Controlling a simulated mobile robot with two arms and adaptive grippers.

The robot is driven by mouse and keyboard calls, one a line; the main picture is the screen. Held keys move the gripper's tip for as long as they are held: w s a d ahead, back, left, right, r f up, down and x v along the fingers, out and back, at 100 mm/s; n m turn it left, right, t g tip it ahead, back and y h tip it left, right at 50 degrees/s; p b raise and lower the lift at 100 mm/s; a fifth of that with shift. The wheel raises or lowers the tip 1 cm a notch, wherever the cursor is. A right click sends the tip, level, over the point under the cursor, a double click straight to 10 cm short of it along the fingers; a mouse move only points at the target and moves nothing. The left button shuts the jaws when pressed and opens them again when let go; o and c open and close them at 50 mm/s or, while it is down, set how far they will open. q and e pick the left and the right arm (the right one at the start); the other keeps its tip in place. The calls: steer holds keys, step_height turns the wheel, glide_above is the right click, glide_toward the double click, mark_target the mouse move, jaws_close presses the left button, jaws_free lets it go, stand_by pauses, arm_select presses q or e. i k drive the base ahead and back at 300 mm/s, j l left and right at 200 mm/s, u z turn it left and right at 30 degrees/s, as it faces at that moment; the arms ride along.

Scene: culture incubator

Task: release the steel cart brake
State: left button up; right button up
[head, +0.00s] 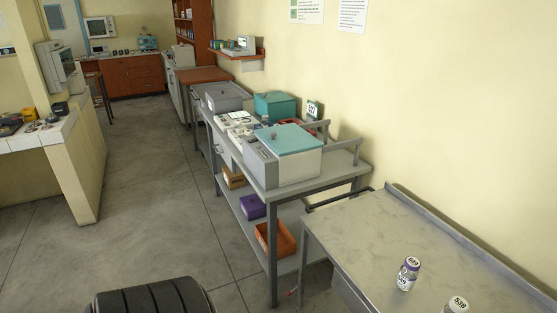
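A steel-topped cart or table (385,235) stands at the lower right, with a raised back edge along the wall. A dark bar like a push handle (340,198) runs along its far end. A small red part (292,293) shows low by its near left leg; it may be the brake, but it is too small to tell its position. The wheels are out of frame or hidden. Two labelled bottles, one reading 629 (408,273) and one reading 538 (456,306), stand on the top. Neither of my grippers is in view.
A grey two-tier bench (350,168) stands just beyond, carrying a teal-lidded box (284,153) and other equipment, with an orange bin (276,240) on its lower shelf. The grey floor (150,210) between is clear.

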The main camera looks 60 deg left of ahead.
mark_target(288, 294)
steer(key=k+u, duration=0.2)
steer(key=u, duration=0.25)
steer(key=k+u, duration=0.2)
steer(key=u, duration=0.3)
